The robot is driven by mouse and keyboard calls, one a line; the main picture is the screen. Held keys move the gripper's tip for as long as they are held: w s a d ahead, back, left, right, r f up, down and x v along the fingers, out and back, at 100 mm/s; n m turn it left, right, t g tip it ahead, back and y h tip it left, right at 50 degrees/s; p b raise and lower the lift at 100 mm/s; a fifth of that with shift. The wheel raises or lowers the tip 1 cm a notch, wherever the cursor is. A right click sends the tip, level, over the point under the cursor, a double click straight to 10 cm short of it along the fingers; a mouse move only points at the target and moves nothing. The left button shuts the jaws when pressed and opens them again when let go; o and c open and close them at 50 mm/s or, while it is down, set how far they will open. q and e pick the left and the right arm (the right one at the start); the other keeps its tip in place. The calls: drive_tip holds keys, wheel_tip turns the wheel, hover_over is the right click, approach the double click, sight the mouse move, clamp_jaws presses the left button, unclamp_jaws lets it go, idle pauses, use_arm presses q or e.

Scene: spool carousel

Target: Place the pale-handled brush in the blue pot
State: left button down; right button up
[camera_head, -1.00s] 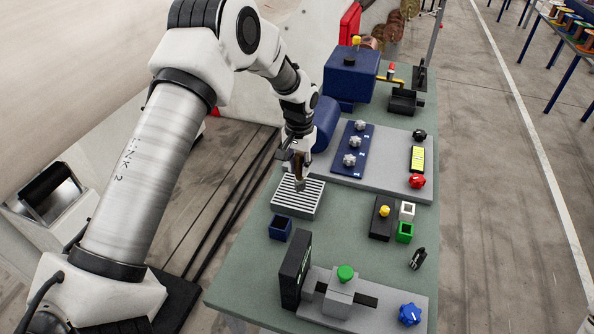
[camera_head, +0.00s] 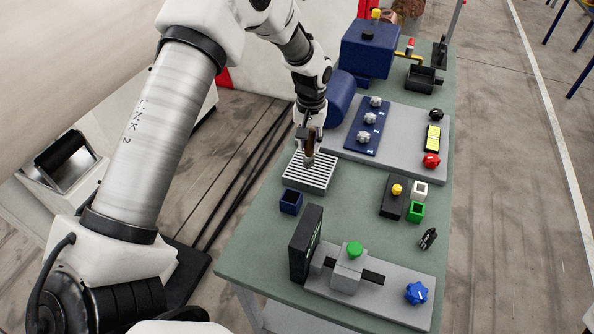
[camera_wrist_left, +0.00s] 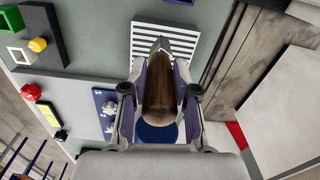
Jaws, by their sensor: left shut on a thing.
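My left gripper (camera_head: 309,142) is shut on a brush (camera_wrist_left: 159,95), seen in the wrist view as a brown, wood-like body with a grey tip pointing away from the wrist. In the head view it points down over the near-back part of a slatted white-and-black rack (camera_head: 322,182). I cannot tell whether its tip touches the rack. The handle's pale part is not clear to see. The small square dark blue pot (camera_head: 291,201) stands on the table just in front of the rack, open at the top. My right gripper is not in view.
A white pot (camera_head: 419,190) and a green pot (camera_head: 415,211) stand to the right by a black block with a yellow button (camera_head: 397,190). A black upright panel (camera_head: 305,243) stands in front of the blue pot. A blue knob panel (camera_head: 368,130) lies behind. Green table top (camera_head: 355,192) is bare between.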

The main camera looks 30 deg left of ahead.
use_arm(q)
drive_tip(key=s+f+n+b, duration=0.1)
drive_tip(key=s+n+b, duration=0.6)
drive_tip(key=b, duration=0.7)
wheel_tip(320, 180, down, 10)
drive_tip(key=m+p, duration=0.1)
drive_tip(key=p, duration=0.1)
drive_tip(key=shift+s+a+r+p, duration=0.15)
drive_tip(key=shift+s+r+p, duration=0.1)
drive_tip(key=shift+s+p, duration=0.15)
drive_tip(key=c, duration=0.9)
unclamp_jaws()
wheel_tip(320, 180, up, 12)
drive_tip(key=b, duration=0.2)
drive_tip(key=shift+r+b, duration=0.15)
drive_tip(key=shift+b, duration=0.2)
